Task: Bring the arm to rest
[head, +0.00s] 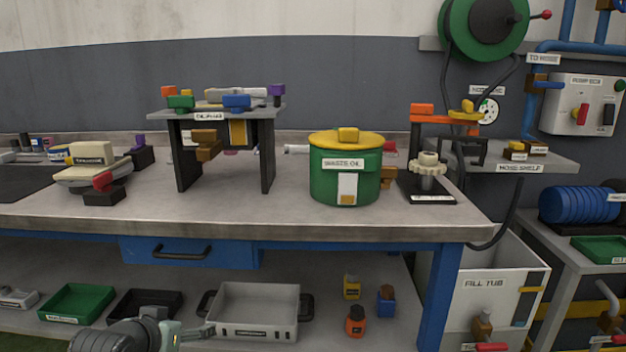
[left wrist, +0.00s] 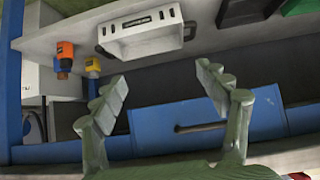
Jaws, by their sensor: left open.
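My left gripper (head: 200,332) is low at the bottom of the head view, in front of the bench's lower shelf. Its grey wrist enters from the bottom edge, and part of the hand is cut off or hidden. In the left wrist view its two fingers (left wrist: 160,82) are spread wide apart with nothing between them. Behind them are the blue drawer (left wrist: 180,125) and the lower shelf. The gripper appears apart from the white tray, though the exact gap is hard to tell. My right arm and gripper do not show.
The white tray (head: 255,325) stands on the lower shelf, with a black bin (head: 145,303) and green bin (head: 77,302) to its left. Several small bottles stand to its right. The bench top (head: 250,218) holds a green waste-oil bin (head: 325,183) and stands.

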